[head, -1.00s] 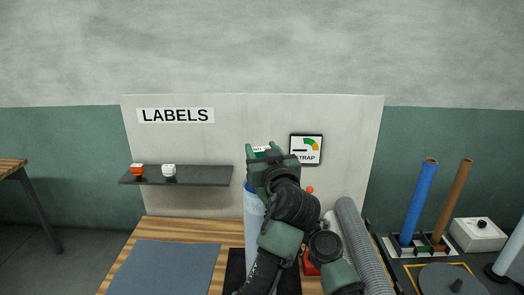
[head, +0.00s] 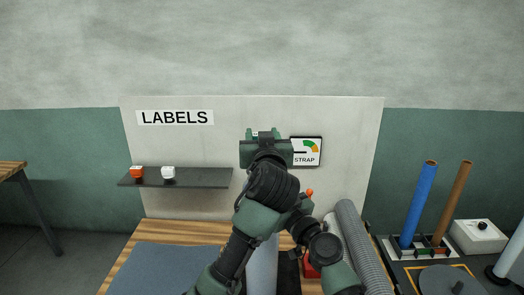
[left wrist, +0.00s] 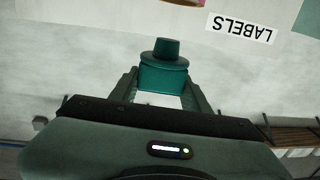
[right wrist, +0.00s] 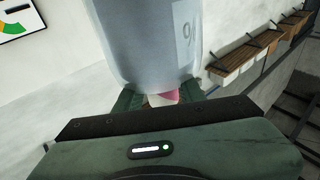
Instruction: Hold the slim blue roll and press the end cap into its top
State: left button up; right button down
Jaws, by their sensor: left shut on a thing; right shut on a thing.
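My left gripper (head: 266,134) is raised in front of the pale board. In the left wrist view it is shut on a teal end cap (left wrist: 163,72), with a narrower round top. A pale blue roll (head: 262,266) stands upright below, mostly behind my left arm. My right gripper (right wrist: 160,98) is shut on the roll, which fills the upper middle of the right wrist view (right wrist: 150,40). A pink patch (right wrist: 165,97) shows between its fingers. In the head view my right gripper is hidden behind my arms. The roll's top is hidden, so I cannot tell whether the cap touches it.
A dark shelf (head: 205,177) holds an orange and a white item. A grey ribbed roll (head: 358,245) leans right of my arms. A rack at the right holds a darker blue roll (head: 419,203) and a brown roll (head: 453,203). A grey mat (head: 165,268) lies clear at left.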

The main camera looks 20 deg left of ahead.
pick_arm(q)
notch_tip(320, 180, up, 3)
jog(key=m+t+h, duration=0.1)
jog(key=m+h, duration=0.1)
jog(key=h, duration=0.1)
jog(key=shift+a+r, duration=0.1)
jog(key=shift+a, duration=0.05)
jog(key=shift+s+r+m+h, duration=0.2)
jog(key=shift+m+h, duration=0.15)
jog(key=shift+h, duration=0.2)
jog(key=shift+s+r+m+h, duration=0.15)
jog(key=shift+m+h, duration=0.2)
jog(key=shift+h, duration=0.2)
jog(key=shift+s+f+m+h, duration=0.3)
jog(key=shift+s+m+h, duration=0.1)
jog(key=shift+h, duration=0.4)
pick_arm(e)
jog(key=shift+a, duration=0.1)
pick_arm(q)
jog(key=shift+d, duration=0.2)
jog(key=shift+f, duration=2.9)
jog(key=shift+f, duration=1.25)
jog(key=shift+f, duration=0.4)
pick_arm(e)
jog(key=shift+r, duration=0.1)
